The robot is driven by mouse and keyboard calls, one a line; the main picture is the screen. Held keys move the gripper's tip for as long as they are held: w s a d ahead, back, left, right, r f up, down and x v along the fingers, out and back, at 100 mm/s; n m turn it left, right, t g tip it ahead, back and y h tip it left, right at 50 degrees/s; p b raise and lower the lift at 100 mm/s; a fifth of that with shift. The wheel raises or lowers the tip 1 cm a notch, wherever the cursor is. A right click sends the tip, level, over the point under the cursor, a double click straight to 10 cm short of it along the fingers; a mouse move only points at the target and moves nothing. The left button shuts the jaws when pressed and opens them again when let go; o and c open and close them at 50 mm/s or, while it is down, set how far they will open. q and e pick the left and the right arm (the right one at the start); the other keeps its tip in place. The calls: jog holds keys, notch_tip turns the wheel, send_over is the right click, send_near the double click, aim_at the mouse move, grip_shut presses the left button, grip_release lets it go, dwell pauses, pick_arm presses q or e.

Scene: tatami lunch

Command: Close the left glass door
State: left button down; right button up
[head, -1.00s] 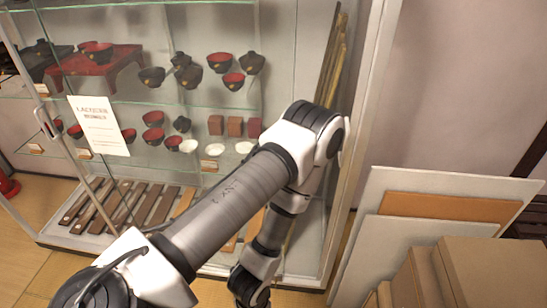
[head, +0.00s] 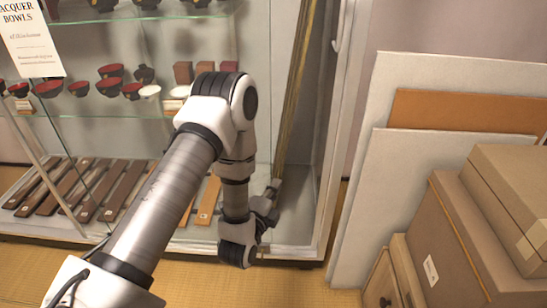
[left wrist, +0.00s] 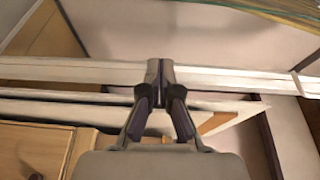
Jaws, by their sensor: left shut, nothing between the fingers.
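The glass display cabinet (head: 250,20) fills the left and middle of the head view. A slanting metal edge (head: 40,152) at the left belongs to the left glass door, whose pane stands at an angle to the cabinet front. Its handle is not in view. My left arm reaches across the cabinet front. My left gripper (head: 275,186) is shut and empty at the cabinet's lower right, well to the right of that door edge. The left wrist view shows its closed fingers (left wrist: 160,75) in front of a pale frame bar (left wrist: 225,78); I cannot tell whether they touch it.
A pale handle (head: 337,30) shows on the cabinet's right post. Boards (head: 410,80) and stacked cardboard boxes (head: 450,240) stand to the right of it. A sign (head: 30,40) and lacquer bowls (head: 110,70) are at the left. Tatami floor (head: 30,275) lies in front.

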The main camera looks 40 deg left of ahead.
pick_arm(q)
jog(key=b, duration=0.6)
send_near(290, 174)
jog(key=b+x, duration=0.1)
jog(key=x, duration=0.5)
jog(key=shift+w+f+b, duration=0.1)
jog(key=shift+f+b, duration=0.05)
jog(key=shift+b, duration=0.15)
jog(key=shift+s+a, duration=0.9)
jog(key=shift+a, duration=0.35)
jog(key=shift+s+a+b, duration=0.2)
jog(key=shift+a+b, duration=0.1)
pick_arm(e)
notch_tip(290, 174, down, 11)
jog(key=shift+f, duration=0.2)
